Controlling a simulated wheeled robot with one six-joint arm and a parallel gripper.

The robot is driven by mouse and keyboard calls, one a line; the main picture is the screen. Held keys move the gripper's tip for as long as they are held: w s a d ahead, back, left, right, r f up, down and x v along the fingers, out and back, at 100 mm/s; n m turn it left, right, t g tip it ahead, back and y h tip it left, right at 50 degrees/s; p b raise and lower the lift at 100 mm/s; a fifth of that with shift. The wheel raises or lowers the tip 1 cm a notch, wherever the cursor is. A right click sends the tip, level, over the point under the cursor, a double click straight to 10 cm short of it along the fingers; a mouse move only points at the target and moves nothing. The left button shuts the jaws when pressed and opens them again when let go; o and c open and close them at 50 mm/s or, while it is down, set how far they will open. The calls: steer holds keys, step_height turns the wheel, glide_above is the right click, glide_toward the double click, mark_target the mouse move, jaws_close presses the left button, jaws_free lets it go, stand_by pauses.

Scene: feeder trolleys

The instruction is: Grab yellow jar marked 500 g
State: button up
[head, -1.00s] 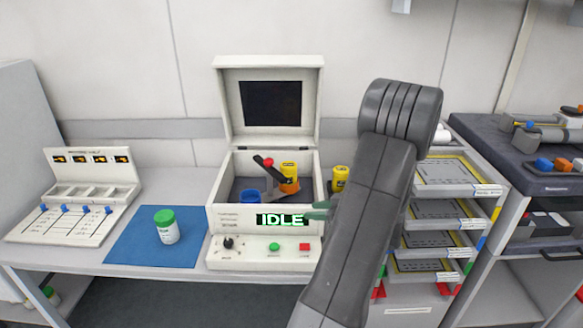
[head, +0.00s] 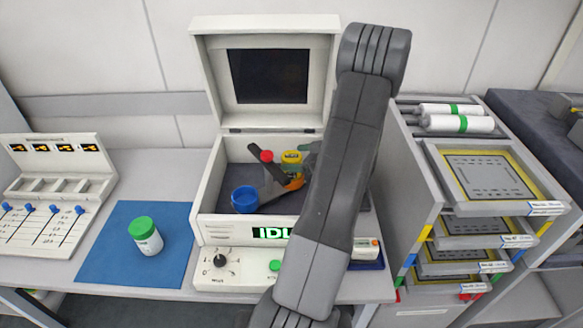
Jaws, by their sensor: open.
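A yellow jar (head: 292,157) shows at the back right inside the open white machine's box (head: 208,190). The jaws are open, and no held object shows.
The raised lid (head: 207,75) stands behind. A green-capped white jar (head: 147,238) stands on a blue mat (head: 110,255). Tray racks (head: 432,180) stand right.

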steer(key=shift+w+a+f, duration=0.1)
jaws_close()
stand_by(0.3)
